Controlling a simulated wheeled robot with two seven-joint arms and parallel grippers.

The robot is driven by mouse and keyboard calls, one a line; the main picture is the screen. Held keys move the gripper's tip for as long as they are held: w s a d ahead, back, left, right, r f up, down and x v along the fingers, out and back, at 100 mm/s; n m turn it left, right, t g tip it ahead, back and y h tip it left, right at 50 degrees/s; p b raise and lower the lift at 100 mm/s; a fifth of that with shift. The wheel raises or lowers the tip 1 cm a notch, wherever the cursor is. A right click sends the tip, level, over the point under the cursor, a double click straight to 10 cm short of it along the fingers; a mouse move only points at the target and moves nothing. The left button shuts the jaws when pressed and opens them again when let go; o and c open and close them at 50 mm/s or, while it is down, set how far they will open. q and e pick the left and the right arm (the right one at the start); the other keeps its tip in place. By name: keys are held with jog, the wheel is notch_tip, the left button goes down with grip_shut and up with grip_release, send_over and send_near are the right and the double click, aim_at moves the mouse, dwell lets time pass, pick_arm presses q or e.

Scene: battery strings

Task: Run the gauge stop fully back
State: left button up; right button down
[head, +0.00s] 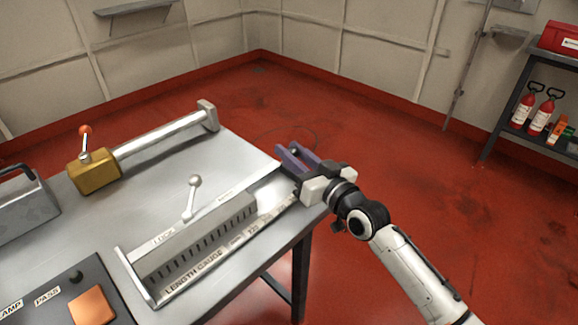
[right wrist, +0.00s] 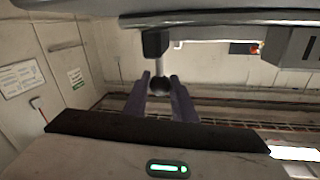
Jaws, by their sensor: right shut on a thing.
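The length gauge (head: 172,252) lies on the grey bench, with a slotted face and a marked strip along its front. A lock lever with a pale ball knob (head: 195,181) stands up from its top. My right gripper (head: 291,149) is at the gauge's far right end, by the bench edge. In the right wrist view its purple fingers (right wrist: 160,80) are on either side of a dark ball knob (right wrist: 159,88), shut on it. A metal stem joins the knob to the dark block of the gauge stop (right wrist: 155,42). In the head view the gripper mostly hides the stop. My left gripper is out of view.
A brass block (head: 94,175) with a red-knobbed lever and a steel bar stands at the back of the bench. A grey toolbox (head: 24,212) and a dark panel with an orange pad (head: 92,306) are at left. Red floor is open at right, before a shelf with extinguishers (head: 541,117).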

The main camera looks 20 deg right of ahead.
jog(key=shift+d+r, duration=0.1)
jog(key=shift+d, duration=0.1)
jog(key=c, duration=1.5)
grip_release()
jog(key=shift+w, duration=0.1)
jog(key=shift+o, duration=0.2)
jog(key=shift+s+d, duration=0.1)
jog(key=shift+s, duration=0.4)
jog(key=v, duration=0.9)
jog(key=shift+s, duration=0.15)
